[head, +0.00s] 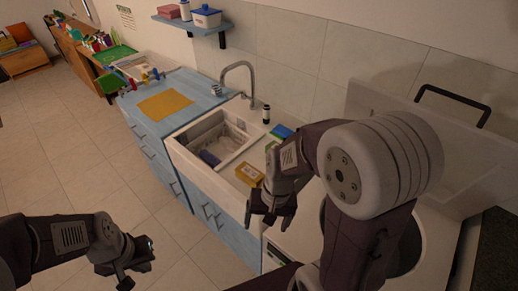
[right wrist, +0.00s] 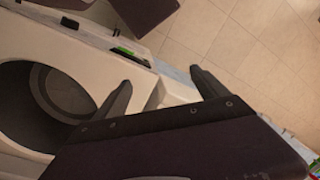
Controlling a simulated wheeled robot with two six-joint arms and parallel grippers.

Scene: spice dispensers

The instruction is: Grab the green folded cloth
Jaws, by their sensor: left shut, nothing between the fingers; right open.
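A small green and blue item (head: 281,133) lies on the counter behind the sink, partly hidden by my right arm; I cannot tell whether its green part is the folded cloth. My right gripper (head: 268,224) is open and empty, in front of the counter's front edge, pointing down, apart from that item. Its two spread fingers also show in the right wrist view (right wrist: 162,80), with nothing between them. My left gripper (head: 136,270) is shut and empty, low over the floor at the lower left.
A white sink (head: 184,152) holds a basket and a dark blue item. A yellow box-like item (head: 249,174) sits on its right rim. A yellow cloth (head: 165,105) lies on the blue counter. A tall faucet (head: 240,68) stands behind the sink. The floor at left is clear.

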